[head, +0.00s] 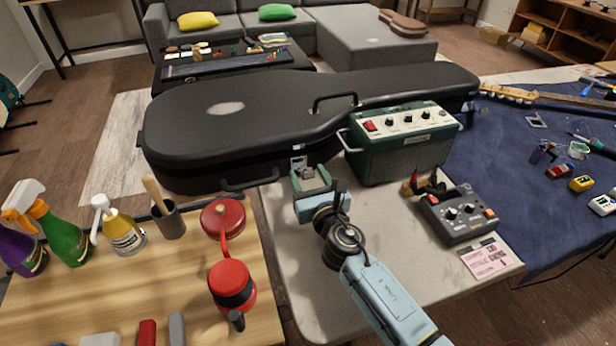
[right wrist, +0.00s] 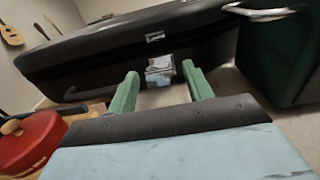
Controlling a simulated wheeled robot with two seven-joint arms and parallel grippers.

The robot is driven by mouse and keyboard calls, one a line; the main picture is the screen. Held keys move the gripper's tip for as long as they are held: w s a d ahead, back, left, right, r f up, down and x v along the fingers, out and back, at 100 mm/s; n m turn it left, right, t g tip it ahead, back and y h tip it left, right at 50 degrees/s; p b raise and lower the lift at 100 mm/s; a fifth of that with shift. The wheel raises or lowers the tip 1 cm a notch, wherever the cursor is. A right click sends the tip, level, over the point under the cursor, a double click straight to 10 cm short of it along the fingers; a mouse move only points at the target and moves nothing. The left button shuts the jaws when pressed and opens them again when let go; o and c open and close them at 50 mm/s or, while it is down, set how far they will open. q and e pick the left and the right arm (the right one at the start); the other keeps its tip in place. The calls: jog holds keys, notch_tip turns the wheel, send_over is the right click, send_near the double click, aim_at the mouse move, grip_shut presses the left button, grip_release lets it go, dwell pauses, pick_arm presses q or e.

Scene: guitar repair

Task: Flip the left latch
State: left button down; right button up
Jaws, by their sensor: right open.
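A black guitar case (head: 240,125) lies closed on the table. A small silver latch (head: 299,163) sits on its front side, right of the carry handle. In the right wrist view the latch (right wrist: 160,72) shows on the case front, between and beyond the fingertips. My right gripper (head: 311,180) has green fingers and is open and empty, just in front of this latch. In the right wrist view its fingers (right wrist: 160,90) stand apart on either side of the latch. I cannot tell whether they touch it. My left gripper is not in view.
A green amplifier (head: 400,142) stands close to the right of my gripper, against the case. A pedal unit (head: 456,215) is on the table at right. A red pan (head: 222,217) and red can (head: 231,286) stand on the wooden table at left.

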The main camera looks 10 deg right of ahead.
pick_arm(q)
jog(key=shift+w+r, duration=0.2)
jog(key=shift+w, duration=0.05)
pick_arm(e)
jog(key=shift+w+a, duration=0.1)
jog(key=shift+w, duration=0.35)
grip_shut()
